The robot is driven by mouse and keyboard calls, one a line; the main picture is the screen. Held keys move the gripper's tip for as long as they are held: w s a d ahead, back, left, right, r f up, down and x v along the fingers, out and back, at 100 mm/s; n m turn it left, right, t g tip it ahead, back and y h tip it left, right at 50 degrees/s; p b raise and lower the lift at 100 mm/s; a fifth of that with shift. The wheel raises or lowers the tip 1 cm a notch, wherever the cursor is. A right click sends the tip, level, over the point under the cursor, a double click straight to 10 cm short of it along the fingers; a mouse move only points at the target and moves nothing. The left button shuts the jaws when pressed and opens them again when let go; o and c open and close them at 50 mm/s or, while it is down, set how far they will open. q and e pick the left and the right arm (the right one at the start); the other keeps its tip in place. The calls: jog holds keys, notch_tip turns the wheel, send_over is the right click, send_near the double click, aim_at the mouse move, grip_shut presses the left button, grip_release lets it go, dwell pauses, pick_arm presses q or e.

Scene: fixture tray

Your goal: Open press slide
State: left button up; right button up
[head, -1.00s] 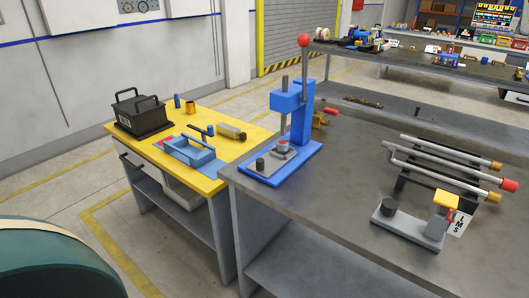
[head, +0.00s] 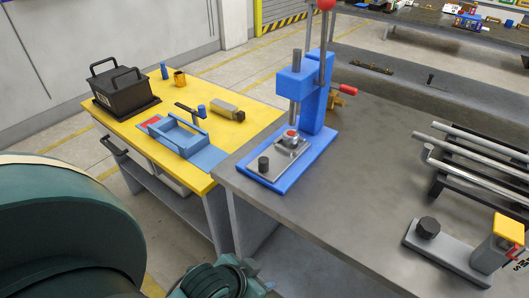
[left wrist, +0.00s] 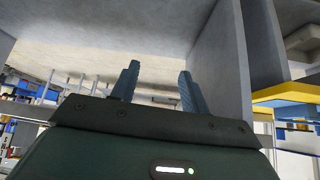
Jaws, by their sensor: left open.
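The blue press (head: 318,108) stands on the near left corner of the grey workbench, with a vertical grey ram and a lever with a red ball knob (head: 326,4). Its grey slide plate (head: 284,155) lies on the blue base, with a small fixture under the ram and a black knob (head: 263,164) at the near end. My left arm comes in from the lower left; part of its wrist shows at the bottom, below and in front of the press. In the left wrist view, my left gripper (left wrist: 158,88) has its two fingers apart with nothing between them. My right gripper is not seen.
A yellow-topped table (head: 205,185) to the left holds a black case (head: 125,92), a blue tray (head: 180,137) and small parts. Right of the press, the bench (head: 345,195) is clear up to a grey fixture (head: 445,255) and a rack of rods (head: 470,150).

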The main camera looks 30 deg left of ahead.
pick_arm(q)
jog(key=w+a+r+t, duration=0.2)
jog(key=w+a, duration=0.1)
jog(key=a, duration=0.2)
jog(key=w+a+r+t+h, duration=0.1)
jog(key=w+a+r+t, duration=0.2)
jog(key=a, duration=0.3)
jog(key=w+a+r+t, duration=0.2)
jog(key=w+a, duration=0.1)
jog(key=a, duration=0.2)
jog(key=shift+a+r+t+h+b, duration=0.15)
jog(key=shift+r+t+h+b, duration=0.05)
jog(key=shift+t+h+b, duration=0.1)
jog(key=m+t+h, duration=0.1)
jog(key=m+h, duration=0.2)
jog(key=h, duration=0.2)
send_near(264, 160)
jog(key=x, duration=1)
jog(key=shift+a+f, duration=0.1)
jog(key=shift+f, duration=0.05)
jog(key=shift+c, duration=0.5)
grip_shut()
